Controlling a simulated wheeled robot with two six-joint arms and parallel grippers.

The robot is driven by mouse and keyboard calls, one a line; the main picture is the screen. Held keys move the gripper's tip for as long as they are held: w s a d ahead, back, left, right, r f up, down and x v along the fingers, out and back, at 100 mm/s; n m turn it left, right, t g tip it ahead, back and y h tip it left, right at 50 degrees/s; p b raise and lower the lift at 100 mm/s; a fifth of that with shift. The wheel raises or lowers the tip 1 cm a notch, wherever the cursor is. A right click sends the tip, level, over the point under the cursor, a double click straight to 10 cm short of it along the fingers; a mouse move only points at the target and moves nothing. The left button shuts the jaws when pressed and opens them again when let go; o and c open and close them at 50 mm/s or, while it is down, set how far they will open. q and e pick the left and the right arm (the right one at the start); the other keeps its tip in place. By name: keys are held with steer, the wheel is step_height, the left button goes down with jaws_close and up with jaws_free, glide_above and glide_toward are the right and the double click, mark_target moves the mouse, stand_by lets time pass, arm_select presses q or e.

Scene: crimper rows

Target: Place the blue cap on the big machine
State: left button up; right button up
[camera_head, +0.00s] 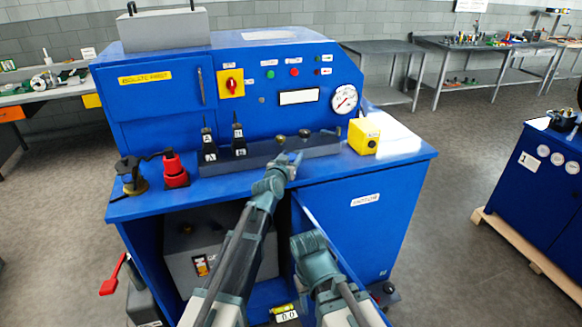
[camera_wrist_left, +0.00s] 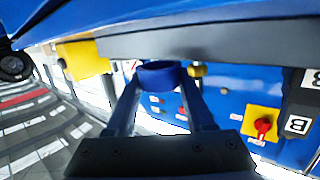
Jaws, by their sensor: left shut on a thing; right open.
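The big blue machine (camera_head: 140,110) fills the middle of the head view. My left gripper (camera_head: 291,160) is at the front of its worktop, just before a dark grey bar (camera_head: 325,146) with small brass-coloured knobs. In the left wrist view, my left gripper (camera_wrist_left: 160,85) is shut on the blue cap (camera_wrist_left: 160,73), a short round ring held between the fingertips beside the grey bar. Its contact with the bar cannot be told. In the head view, the cap is hardly visible. My right gripper (camera_head: 308,243) is low before the machine's front, its fingers hard to make out.
A yellow box (camera_head: 363,136) stands right. A cabinet door (camera_head: 325,240) stands open near my right arm.

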arm_select(q)
steer(key=shift+f+b, duration=1.3)
steer(key=shift+f, duration=0.45)
arm_select(e)
steer(key=shift+f, duration=1.7)
steer(key=shift+f, duration=0.1)
arm_select(q)
steer(key=shift+f, duration=0.2)
steer(key=o, duration=1.3)
steer(key=shift+r, duration=0.1)
steer(key=shift+r, duration=0.1)
steer(key=shift+s+a+r, duration=0.1)
steer(key=shift+s, duration=0.3)
steer(key=p+v, duration=0.1)
steer(key=v, duration=1)
steer(key=shift+s+a+p, duration=0.1)
steer(key=shift+s+p, duration=0.05)
steer(key=shift+p, duration=0.25)
arm_select(e)
step_height(320, 180, up, 2)
